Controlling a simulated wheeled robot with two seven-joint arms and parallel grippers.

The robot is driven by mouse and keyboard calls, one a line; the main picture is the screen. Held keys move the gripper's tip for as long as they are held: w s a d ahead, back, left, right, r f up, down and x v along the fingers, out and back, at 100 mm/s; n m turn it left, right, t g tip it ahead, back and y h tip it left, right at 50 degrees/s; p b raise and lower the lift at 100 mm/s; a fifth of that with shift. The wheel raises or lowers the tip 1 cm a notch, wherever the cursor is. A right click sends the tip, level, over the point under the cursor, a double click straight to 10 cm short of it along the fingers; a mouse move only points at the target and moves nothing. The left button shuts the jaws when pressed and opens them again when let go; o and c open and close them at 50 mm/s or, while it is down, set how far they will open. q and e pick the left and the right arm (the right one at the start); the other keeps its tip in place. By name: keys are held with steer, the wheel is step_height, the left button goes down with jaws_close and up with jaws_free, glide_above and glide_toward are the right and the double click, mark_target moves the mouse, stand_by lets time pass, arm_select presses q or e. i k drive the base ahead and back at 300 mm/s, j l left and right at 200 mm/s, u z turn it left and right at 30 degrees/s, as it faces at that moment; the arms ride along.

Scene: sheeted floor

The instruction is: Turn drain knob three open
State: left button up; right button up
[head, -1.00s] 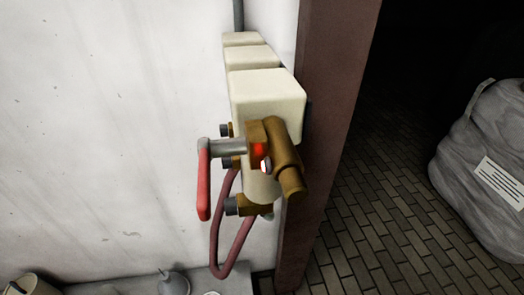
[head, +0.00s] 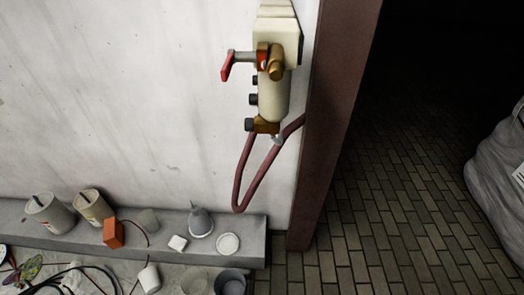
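A wall-mounted valve assembly hangs at the top centre, with a cream box (head: 275,30) above a pale cylinder (head: 275,95). Three dark knobs stick out on its left side: an upper one (head: 254,80), a middle one (head: 253,99) and a lower one (head: 250,125) at the brass bottom fitting (head: 266,125). I cannot tell which is drain knob three or how far any is turned. A red lever (head: 227,67) sits at the upper left, by a brass fitting (head: 276,62). Neither of my grippers is in view.
A dark red hose (head: 243,175) loops below the valve. A brown post (head: 335,110) stands right of it, with brick floor (head: 400,200) and a grey sack (head: 498,165) beyond. A low ledge (head: 255,228) holds cans (head: 50,213), a funnel (head: 200,222) and small containers.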

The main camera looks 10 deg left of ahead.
mark_target(248, 122)
steer(key=k+j+z, duration=0.3)
steer(key=k+j, duration=0.35)
steer(key=j, duration=0.15)
steer(key=i+j, duration=0.2)
steer(key=i, duration=0.15)
steer(key=l+u, duration=0.15)
steer(key=u, duration=0.3)
steer(key=i+l+u, duration=0.2)
steer(key=u, duration=0.25)
steer(key=i+l+u, duration=0.1)
steer(key=l+u, duration=0.35)
steer(key=i+l+u, duration=0.1)
steer(key=l+u, duration=0.65)
steer(key=u, duration=0.15)
